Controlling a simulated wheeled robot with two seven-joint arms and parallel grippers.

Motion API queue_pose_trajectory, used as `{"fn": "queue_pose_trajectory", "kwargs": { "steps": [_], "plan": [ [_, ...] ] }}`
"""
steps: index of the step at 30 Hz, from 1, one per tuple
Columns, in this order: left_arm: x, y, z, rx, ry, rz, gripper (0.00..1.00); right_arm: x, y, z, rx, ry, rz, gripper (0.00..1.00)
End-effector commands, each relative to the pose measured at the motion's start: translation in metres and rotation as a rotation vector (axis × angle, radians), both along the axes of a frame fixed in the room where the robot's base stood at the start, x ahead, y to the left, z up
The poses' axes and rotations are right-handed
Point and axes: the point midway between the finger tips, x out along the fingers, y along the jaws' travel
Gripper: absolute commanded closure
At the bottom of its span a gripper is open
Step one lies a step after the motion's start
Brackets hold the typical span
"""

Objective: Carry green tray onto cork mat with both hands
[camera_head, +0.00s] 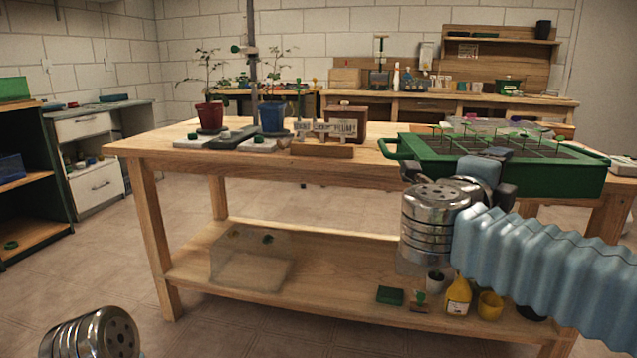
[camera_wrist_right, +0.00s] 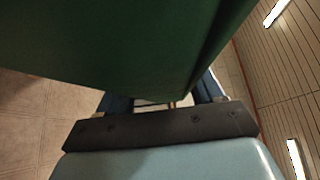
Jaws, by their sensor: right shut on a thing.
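The green tray (camera_head: 432,160) is at the right end of the wooden table, by its front edge. It has a dark gridded top with seedlings and a green handle (camera_head: 390,148) at its left end. I cannot tell whether its underside touches the table. My right gripper (camera_head: 492,160) is at the tray's near side, shut on it; its fingertips are partly hidden. In the right wrist view, the tray's green wall (camera_wrist_right: 120,45) fills the space above my right gripper (camera_wrist_right: 165,105). My left gripper is out of view; only my left arm's metal wrist shows at lower left. I cannot make out the cork mat.
On the wooden table (camera_head: 230,165), a red pot (camera_head: 209,115), a blue pot (camera_head: 271,116) and a wooden label holder (camera_head: 322,150) stand left of the tray. The lower shelf holds a clear bin (camera_head: 250,262) and a yellow bottle (camera_head: 458,296). Floor at left is clear.

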Motion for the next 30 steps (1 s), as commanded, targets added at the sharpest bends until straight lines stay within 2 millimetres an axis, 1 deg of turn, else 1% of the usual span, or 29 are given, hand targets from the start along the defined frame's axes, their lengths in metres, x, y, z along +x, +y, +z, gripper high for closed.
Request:
{"fn": "queue_pose_trajectory", "kwargs": {
  "steps": [2, 5, 8, 9, 11, 12, 14, 15, 17, 18, 21, 24, 27, 30],
  "plan": [
    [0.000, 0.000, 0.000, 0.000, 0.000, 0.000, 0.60, 0.005, 0.003, -0.019, -0.005, -0.001, 0.043, 1.00],
    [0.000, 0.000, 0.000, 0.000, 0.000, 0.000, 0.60, 0.014, 0.009, -0.056, -0.006, 0.001, 0.118, 1.00],
    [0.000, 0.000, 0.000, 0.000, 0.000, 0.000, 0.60, 0.026, 0.017, -0.103, -0.005, 0.008, 0.217, 1.00],
    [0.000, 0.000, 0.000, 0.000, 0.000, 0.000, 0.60, 0.032, 0.020, -0.125, -0.006, 0.009, 0.262, 1.00],
    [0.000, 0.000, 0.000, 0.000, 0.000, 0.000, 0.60, 0.041, 0.027, -0.158, -0.005, 0.013, 0.332, 1.00],
    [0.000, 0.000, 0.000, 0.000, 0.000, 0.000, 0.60, 0.047, 0.030, -0.179, -0.007, 0.013, 0.376, 1.00],
    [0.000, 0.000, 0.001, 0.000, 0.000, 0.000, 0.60, 0.055, 0.035, -0.208, -0.004, 0.012, 0.438, 1.00],
    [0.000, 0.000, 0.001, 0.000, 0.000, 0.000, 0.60, 0.060, 0.038, -0.226, -0.006, 0.011, 0.476, 1.00],
    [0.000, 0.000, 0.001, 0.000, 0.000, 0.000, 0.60, 0.067, 0.043, -0.251, -0.004, 0.011, 0.530, 1.00],
    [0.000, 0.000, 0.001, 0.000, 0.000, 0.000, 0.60, 0.071, 0.046, -0.267, -0.001, 0.009, 0.565, 1.00],
    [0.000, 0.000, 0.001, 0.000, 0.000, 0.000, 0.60, 0.081, 0.052, -0.299, 0.000, 0.003, 0.637, 1.00],
    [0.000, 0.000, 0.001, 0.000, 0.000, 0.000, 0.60, 0.088, 0.057, -0.325, 0.000, -0.001, 0.697, 1.00],
    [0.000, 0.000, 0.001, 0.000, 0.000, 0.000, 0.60, 0.094, 0.061, -0.347, 0.001, -0.004, 0.747, 1.00],
    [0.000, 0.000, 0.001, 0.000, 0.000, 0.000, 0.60, 0.099, 0.065, -0.364, -0.001, -0.006, 0.787, 1.00]
  ]
}}
